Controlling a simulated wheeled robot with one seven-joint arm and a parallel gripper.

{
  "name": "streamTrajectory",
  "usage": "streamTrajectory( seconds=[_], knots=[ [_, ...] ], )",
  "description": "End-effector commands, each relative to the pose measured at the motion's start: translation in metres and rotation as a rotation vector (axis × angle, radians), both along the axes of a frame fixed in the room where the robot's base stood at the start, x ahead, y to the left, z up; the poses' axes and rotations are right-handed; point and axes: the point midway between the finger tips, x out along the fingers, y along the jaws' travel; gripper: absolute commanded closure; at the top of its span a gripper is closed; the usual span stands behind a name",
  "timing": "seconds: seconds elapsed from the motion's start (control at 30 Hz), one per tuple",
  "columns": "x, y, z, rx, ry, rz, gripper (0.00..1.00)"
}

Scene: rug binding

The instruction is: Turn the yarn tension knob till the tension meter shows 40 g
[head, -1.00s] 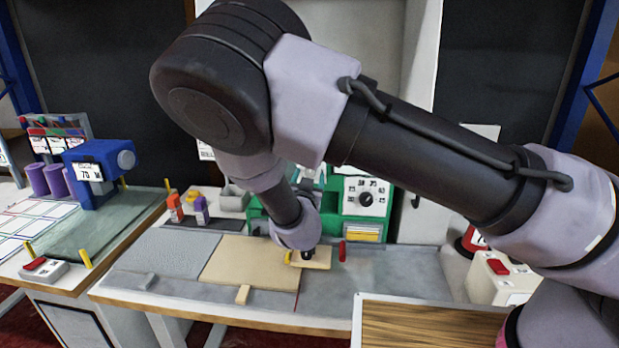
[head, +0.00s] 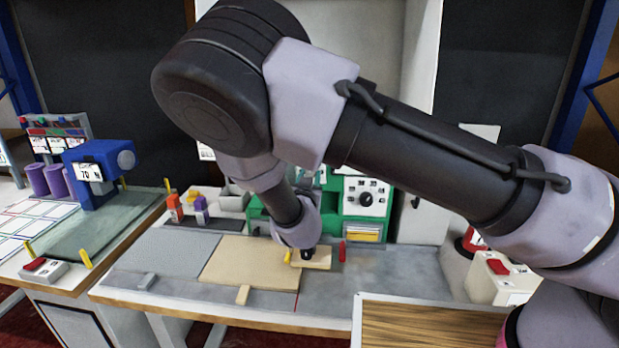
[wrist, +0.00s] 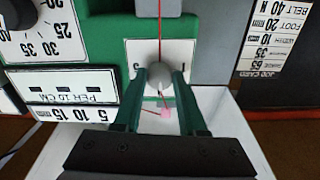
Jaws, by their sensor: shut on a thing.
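In the wrist view, which appears upside down, my gripper (wrist: 160,82) is shut on a small round grey knob (wrist: 159,75). I cannot pick out the tension meter or a gram reading in either view.
A black dial (wrist: 20,12) with numbers around it and a PER 10 CM panel (wrist: 62,90) lie close to the left finger in the wrist view. A job card (wrist: 268,38) is at right.

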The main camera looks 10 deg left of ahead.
Motion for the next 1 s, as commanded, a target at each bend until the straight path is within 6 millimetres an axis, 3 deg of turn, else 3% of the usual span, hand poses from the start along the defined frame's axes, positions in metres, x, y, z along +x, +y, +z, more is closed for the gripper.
streamTrajectory(
  seconds=[0.7, 1.0],
  knots=[
    [-0.0009, -0.0005, -0.0011, -0.584, -0.032, 0.002, 1.0],
    [-0.0009, -0.0009, -0.0016, -0.734, -0.039, 0.002, 1.0]
  ],
)
